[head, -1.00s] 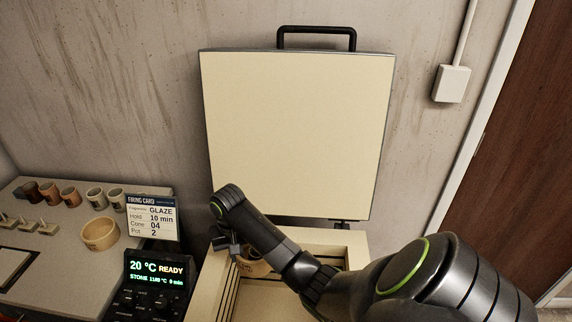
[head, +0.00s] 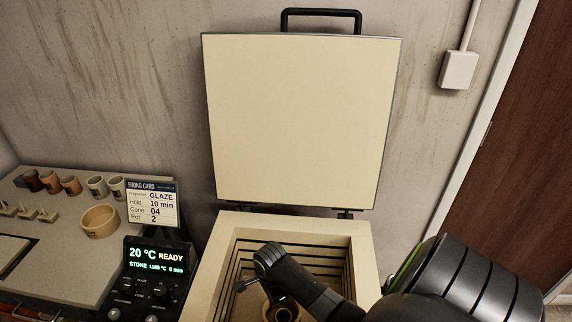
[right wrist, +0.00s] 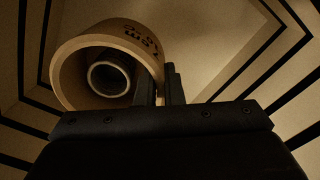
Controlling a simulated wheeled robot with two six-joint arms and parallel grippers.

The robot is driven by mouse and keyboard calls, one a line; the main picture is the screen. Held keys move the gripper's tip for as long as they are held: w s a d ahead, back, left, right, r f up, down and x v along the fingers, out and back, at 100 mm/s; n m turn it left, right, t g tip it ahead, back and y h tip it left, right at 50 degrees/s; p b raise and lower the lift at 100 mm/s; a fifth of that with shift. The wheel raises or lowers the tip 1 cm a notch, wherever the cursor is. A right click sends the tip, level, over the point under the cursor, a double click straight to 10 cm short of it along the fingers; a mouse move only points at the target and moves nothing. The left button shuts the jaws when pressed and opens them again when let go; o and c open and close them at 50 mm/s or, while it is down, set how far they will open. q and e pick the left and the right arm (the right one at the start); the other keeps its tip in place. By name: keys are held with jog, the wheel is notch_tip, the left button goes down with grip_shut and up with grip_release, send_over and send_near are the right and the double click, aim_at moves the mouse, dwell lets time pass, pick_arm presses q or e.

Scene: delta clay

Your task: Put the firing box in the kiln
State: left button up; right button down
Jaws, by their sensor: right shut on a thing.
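The firing box (right wrist: 136,34) is a round tan tub with dark lettering and a small pot (right wrist: 108,78) inside it. My right gripper (right wrist: 160,88) is shut on the box's wall. In the head view the box (head: 268,309) is inside the open kiln (head: 209,279), near the bottom edge of the picture and partly hidden by my right arm. The kiln's lid (head: 300,120) stands raised against the wall. I cannot tell whether the box touches the kiln floor. My left gripper is not in view.
A control panel (head: 155,270) reading READY stands left of the kiln, with a firing card (head: 152,205) behind it. The table (head: 75,258) at left holds several cups and another round tan tub (head: 100,221). Dark grooves line the kiln's inner walls.

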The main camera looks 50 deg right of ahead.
jog(key=s+f+m, duration=0.2)
jog(key=shift+s+d+f+m, duration=0.1)
jog(key=shift+s+f+m, duration=0.05)
jog(key=shift+f+m, duration=0.2)
notch_tip(320, 180, down, 10)
jog(key=shift+r+b, duration=0.1)
jog(key=shift+b, duration=1.1)
jog(key=c, duration=2)
grip_release()
jog(key=shift+f, duration=0.2)
jog(key=o, duration=0.4)
jog(key=shift+o, duration=0.2)
